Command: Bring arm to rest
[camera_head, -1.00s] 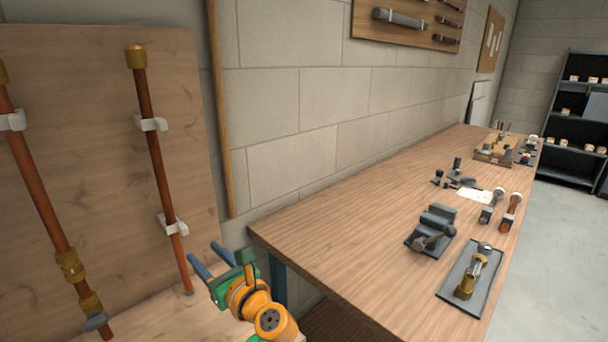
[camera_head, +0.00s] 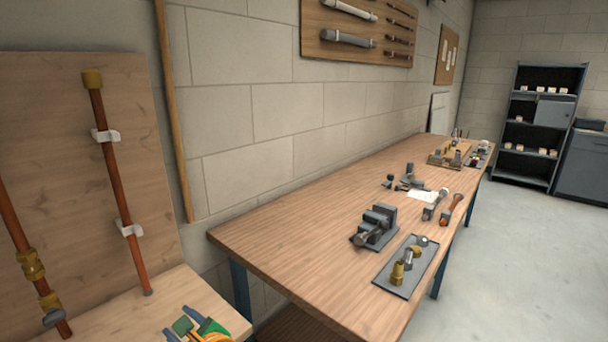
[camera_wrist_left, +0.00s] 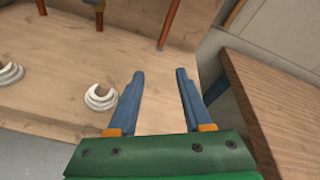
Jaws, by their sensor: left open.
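My left gripper (camera_head: 180,334) shows at the bottom edge of the head view, in front of the wooden pipe board; only its green body and blue fingers are in frame. In the left wrist view its two blue fingers (camera_wrist_left: 160,95) are spread apart with nothing between them. It hangs over the light wooden ledge (camera_wrist_left: 50,70) at the foot of the board, apart from the pipes. My right gripper is not in view.
Copper pipes (camera_head: 118,190) run up the board in white clips. White ring-shaped pieces (camera_wrist_left: 102,97) lie on the ledge. The workbench (camera_head: 290,230) stands to the right, with a vise (camera_head: 376,228) and a grey tray (camera_head: 419,278). The floor (camera_head: 520,260) beyond is clear.

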